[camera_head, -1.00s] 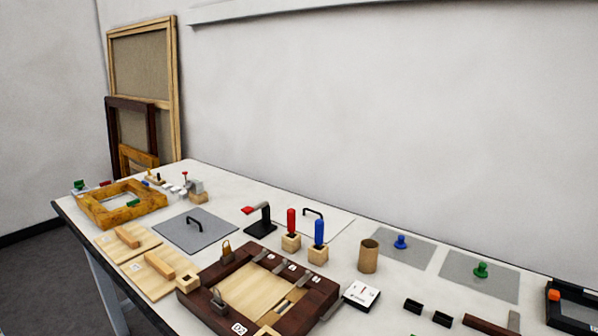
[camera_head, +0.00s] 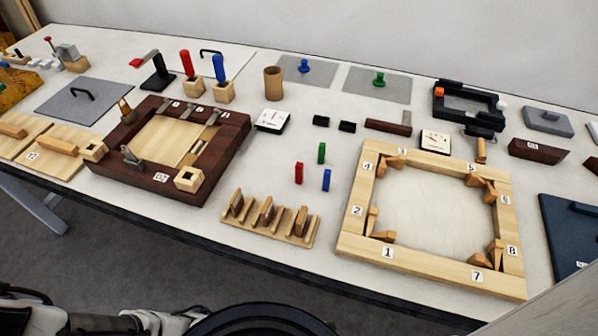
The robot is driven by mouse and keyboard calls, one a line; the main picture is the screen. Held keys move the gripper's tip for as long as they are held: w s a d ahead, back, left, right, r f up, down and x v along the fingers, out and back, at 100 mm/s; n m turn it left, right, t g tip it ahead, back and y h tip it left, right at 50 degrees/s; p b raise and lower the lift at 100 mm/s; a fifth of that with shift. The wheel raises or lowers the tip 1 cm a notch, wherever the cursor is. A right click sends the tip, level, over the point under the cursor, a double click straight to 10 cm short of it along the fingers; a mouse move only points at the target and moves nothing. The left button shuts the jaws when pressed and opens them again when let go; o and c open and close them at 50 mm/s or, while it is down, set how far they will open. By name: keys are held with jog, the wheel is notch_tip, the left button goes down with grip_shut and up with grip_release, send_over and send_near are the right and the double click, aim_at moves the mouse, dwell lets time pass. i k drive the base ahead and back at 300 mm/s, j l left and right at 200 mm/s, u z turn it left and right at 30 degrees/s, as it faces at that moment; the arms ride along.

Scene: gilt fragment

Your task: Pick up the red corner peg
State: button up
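A small red peg (camera_head: 299,173) stands on the white table, in the open space between the dark wooden frame and the light wooden frame. A green peg (camera_head: 321,153) stands behind it to the right. A blue peg (camera_head: 326,180) stands to its right, slightly nearer me. The three pegs are apart from each other, and nothing touches the red one. My gripper is not in view; only parts of my own body show along the bottom edge.
A slotted wooden rack (camera_head: 269,224) stands in front of the pegs near the table edge. The light numbered frame (camera_head: 430,270) lies to the right, the dark frame (camera_head: 228,152) to the left. Two black blocks (camera_head: 321,121) lie behind. Bare table surrounds the pegs.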

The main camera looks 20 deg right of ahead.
aim_at(299, 166)
jog(key=k+l, duration=0.45)
jog(key=k+l+z, duration=0.15)
jog(key=k+l, duration=0.35)
jog(key=l, duration=0.2)
jog(key=i, duration=0.95)
